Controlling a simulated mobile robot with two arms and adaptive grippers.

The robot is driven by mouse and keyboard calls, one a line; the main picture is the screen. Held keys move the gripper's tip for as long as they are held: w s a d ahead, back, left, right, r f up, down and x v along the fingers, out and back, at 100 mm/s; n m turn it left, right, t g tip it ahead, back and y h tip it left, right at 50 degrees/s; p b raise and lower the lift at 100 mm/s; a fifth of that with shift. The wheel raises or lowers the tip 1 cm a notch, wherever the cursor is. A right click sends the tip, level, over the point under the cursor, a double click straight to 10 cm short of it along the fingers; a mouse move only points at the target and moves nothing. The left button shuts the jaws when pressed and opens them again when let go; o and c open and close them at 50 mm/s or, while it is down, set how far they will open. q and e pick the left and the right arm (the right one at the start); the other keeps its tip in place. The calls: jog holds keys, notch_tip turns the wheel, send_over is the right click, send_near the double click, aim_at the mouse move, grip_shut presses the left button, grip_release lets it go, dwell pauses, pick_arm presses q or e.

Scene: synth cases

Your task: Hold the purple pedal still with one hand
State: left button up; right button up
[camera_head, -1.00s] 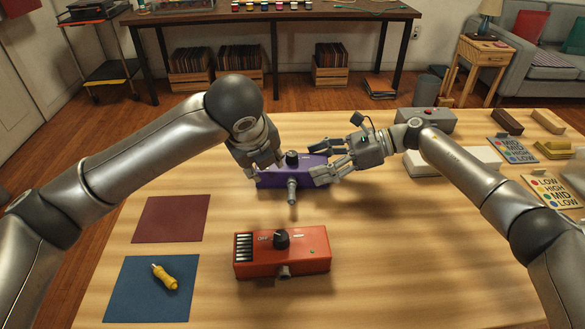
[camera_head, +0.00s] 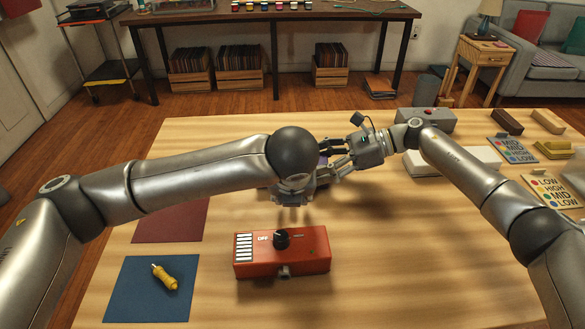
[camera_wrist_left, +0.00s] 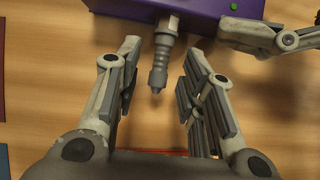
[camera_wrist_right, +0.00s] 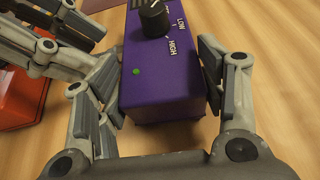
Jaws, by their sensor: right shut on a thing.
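The purple pedal (camera_wrist_right: 165,80) stands on the table with a black knob, a green light and the marks LOW and HIGH. My right gripper (camera_wrist_right: 160,110) is shut on its end, one finger on each side. In the left wrist view the pedal (camera_wrist_left: 190,10) shows at the top, with a grey metal plug (camera_wrist_left: 160,55) sticking out of its side. My left gripper (camera_wrist_left: 160,90) is open, its fingers on either side of the plug and apart from it. In the head view my left arm hides most of the pedal (camera_head: 323,160).
A red-orange pedal (camera_head: 300,255) stands in front. Label cards (camera_head: 512,150) and small blocks (camera_head: 507,121) lie at right.

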pick_arm(q)
jog(key=shift+x, duration=0.8)
grip_shut()
jog(key=shift+s, duration=0.1)
jog(key=shift+s, duration=0.65)
jog(key=shift+s+a, duration=0.1)
jog(key=shift+s, duration=0.15)
jog(key=shift+s+a, duration=0.1)
jog(key=shift+s, duration=0.9)
